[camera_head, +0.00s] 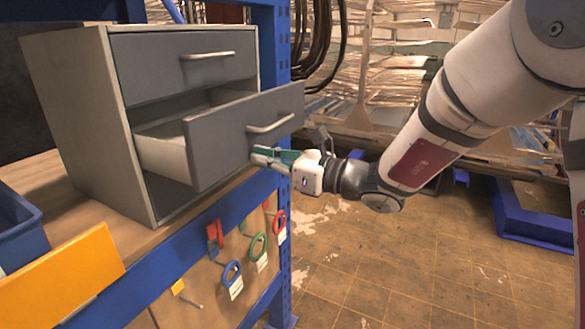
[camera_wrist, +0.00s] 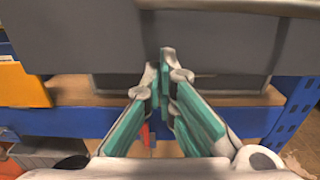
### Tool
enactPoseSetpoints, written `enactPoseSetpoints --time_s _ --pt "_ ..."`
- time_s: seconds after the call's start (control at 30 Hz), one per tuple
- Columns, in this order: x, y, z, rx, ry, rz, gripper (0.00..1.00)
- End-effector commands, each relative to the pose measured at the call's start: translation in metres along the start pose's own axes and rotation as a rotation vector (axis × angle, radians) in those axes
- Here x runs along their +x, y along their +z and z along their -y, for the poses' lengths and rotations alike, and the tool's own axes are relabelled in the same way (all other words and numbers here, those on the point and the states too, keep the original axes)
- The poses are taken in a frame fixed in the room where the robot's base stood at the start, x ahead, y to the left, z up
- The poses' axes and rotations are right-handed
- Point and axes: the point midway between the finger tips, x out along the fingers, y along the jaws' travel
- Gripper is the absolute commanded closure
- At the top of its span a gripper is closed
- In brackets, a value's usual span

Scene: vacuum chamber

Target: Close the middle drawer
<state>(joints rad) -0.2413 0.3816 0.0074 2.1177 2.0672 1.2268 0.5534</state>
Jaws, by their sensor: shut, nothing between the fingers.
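The grey drawer cabinet (camera_head: 85,110) stands on a wooden shelf. Its middle drawer (camera_head: 215,145) is pulled out, with its white side wall showing and a light bar handle (camera_head: 270,124) on the dark grey front. My gripper (camera_head: 257,155) is just below that handle, at the lower right part of the drawer front. In the wrist view, my fingertips (camera_wrist: 166,68) are together and empty, over the lower edge of the grey drawer front (camera_wrist: 225,35). I cannot tell whether they touch it. The top drawer (camera_head: 160,72) is shut.
A blue post (camera_head: 272,45) stands right beside the cabinet. A blue bin (camera_head: 18,235) and a yellow panel (camera_head: 60,280) are at the left. Tools with coloured ring handles (camera_head: 258,246) hang below the blue shelf edge. The tiled floor (camera_head: 400,270) at the right is mostly clear.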

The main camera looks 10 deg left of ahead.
Motion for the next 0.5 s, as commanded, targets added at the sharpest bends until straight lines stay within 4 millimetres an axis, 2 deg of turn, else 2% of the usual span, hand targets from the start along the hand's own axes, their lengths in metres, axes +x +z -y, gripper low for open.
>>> enactPoseSetpoints --time_s 0.03,0.2,0.33,0.5 --pt "0.015 -0.002 0.000 -0.001 0.004 0.001 1.00" --pt "0.058 -0.002 0.001 0.000 0.002 0.001 1.00" --pt "0.082 -0.002 0.001 0.000 0.001 0.000 1.00" --pt "0.100 -0.001 0.001 0.000 0.000 0.000 1.00"
